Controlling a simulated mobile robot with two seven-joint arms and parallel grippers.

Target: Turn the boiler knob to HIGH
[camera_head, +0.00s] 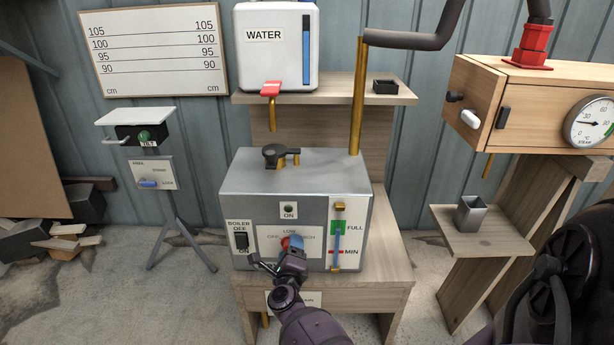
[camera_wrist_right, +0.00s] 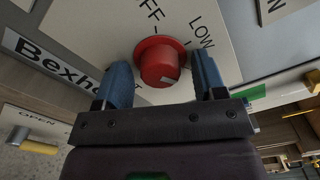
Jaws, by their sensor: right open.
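The boiler (camera_head: 235,187) is a grey metal box on a wooden stand. Its red round knob (camera_head: 284,243) sits on a pale front plate with OFF, LOW and HIGH around it, partly covered by my right gripper (camera_head: 292,244) in the head view. In the right wrist view the knob (camera_wrist_right: 160,62) stands between the two blue fingers of my right gripper (camera_wrist_right: 162,72). The fingers are open, with a small gap on each side of the knob. OFF and LOW show there; HIGH is hidden. A pale mark is on the knob's face; its setting is unclear. My left gripper is not in view.
A black boiler switch (camera_head: 241,240) is left of the knob, and a FULL/MIN level gauge (camera_head: 337,235) is right of it. The white water tank (camera_head: 275,60) stands on the shelf above. A wooden box with a steam dial (camera_head: 592,122) is at right.

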